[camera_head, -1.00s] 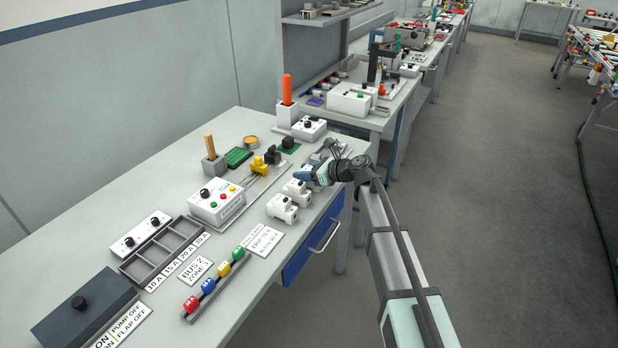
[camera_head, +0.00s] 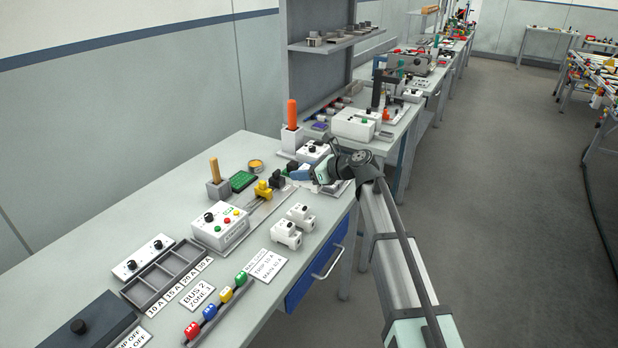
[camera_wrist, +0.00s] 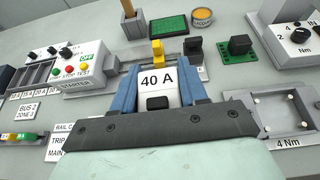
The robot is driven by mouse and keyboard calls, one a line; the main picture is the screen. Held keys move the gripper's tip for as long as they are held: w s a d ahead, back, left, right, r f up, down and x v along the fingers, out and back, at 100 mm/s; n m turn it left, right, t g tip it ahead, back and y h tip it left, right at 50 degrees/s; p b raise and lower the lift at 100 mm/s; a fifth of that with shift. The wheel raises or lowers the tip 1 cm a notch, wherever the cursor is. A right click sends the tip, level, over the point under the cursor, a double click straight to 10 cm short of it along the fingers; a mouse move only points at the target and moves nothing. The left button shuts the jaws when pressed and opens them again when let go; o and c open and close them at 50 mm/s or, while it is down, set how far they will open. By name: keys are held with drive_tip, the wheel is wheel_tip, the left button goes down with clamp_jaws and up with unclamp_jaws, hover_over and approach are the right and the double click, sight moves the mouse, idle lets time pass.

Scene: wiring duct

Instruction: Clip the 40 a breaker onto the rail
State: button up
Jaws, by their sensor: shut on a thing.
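My gripper (camera_wrist: 162,78) is shut on the 40 A breaker (camera_wrist: 157,92), a white block with a 40 A label and a black toggle, between its blue fingers. In the head view my gripper (camera_head: 300,174) is over the bench, to the right of the black block; the breaker is not clear there. A light grey rail strip (camera_head: 262,213) runs from the starter box to the yellow and black end blocks. In the wrist view the yellow block (camera_wrist: 157,52) and black block (camera_wrist: 194,47) show just beyond the breaker. Contact between breaker and rail cannot be told.
Two white breakers (camera_head: 287,233) stand near the bench's front edge. The starter box (camera_head: 220,226) is left of the rail. A green board with a black knob (camera_wrist: 239,45) and a grey tray marked 4 Nm (camera_wrist: 257,100) are to the right. An orange-handled tool (camera_head: 292,115) stands behind.

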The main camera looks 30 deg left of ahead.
drive_tip(key=s+a, duration=0.4)
drive_tip(key=a, duration=0.1)
drive_tip(key=s+a+f+n+g, duration=0.1)
drive_tip(key=s+a, duration=0.4)
drive_tip(key=s+a+n+g, duration=0.1)
drive_tip(key=s+a, duration=0.4)
drive_tip(key=shift+s+a+f, duration=0.15)
drive_tip(key=shift+a+f, duration=0.05)
drive_tip(key=shift+a, duration=0.1)
drive_tip(key=w, duration=0.1)
drive_tip(key=w+m+t, duration=0.1)
drive_tip(key=w+a+m+t, duration=0.1)
drive_tip(key=shift+w+r, duration=0.3)
drive_tip(key=shift+w, duration=0.05)
drive_tip(key=shift+f, duration=0.2)
drive_tip(key=shift+f, duration=2.75)
drive_tip(key=shift+f, duration=1.2)
